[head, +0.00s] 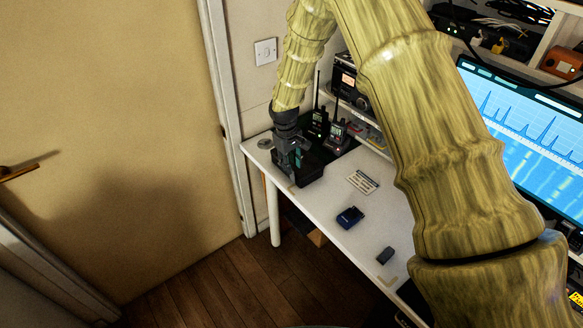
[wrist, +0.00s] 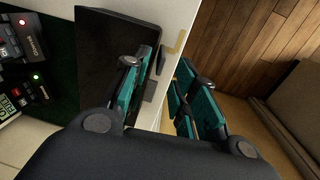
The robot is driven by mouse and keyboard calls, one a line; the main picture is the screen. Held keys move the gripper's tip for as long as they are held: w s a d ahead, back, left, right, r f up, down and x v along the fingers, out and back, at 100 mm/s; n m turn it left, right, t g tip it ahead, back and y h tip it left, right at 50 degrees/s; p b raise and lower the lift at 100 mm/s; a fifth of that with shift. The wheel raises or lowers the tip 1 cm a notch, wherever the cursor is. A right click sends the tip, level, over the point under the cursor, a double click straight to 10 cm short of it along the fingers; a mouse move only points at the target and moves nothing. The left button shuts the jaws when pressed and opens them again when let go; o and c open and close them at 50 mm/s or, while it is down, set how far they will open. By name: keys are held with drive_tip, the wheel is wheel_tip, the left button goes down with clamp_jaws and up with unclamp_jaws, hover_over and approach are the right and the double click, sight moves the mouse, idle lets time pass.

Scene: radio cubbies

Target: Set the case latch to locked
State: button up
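The black case (head: 313,170) sits on the left end of the white table, partly hidden behind my gripper (head: 291,160). In the wrist view the case (wrist: 105,45) shows as a dark box on the left. A small dark part (wrist: 161,60) at its side, with a grey piece (wrist: 150,88) nearby, may be the latch; I cannot tell its setting. My gripper (wrist: 166,90) is open, with teal-padded fingers apart. One finger overlaps the case side in the picture, and the other is seen over the floor beyond the table edge. I cannot tell whether either touches.
Two handheld radios (head: 336,133) with upright antennas stand behind the case. A printed card (head: 362,182), a blue item (head: 350,217) and a dark block (head: 385,256) lie on the table (head: 325,205). A monitor (head: 525,125) stands right. Wooden floor (head: 230,283) lies in front.

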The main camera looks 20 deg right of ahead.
wheel_tip(320, 180, up, 9)
drive_tip(key=shift+s+a+f, duration=0.2)
drive_tip(key=shift+a, duration=0.2)
drive_tip(key=s+a+f+m+y, duration=0.2)
drive_tip(key=s+f, duration=1.8)
drive_tip(key=f, duration=0.1)
drive_tip(key=s+f+m, duration=0.1)
drive_tip(key=s+f, duration=0.2)
drive_tip(key=s, duration=1.1)
drive_tip(key=s+d+f+m, duration=0.1)
drive_tip(key=s+f, duration=0.2)
drive_tip(key=s, duration=1.1)
drive_tip(key=shift+s+d+h, duration=0.2)
drive_tip(key=shift+s+h, duration=0.1)
drive_tip(key=shift+h, duration=0.1)
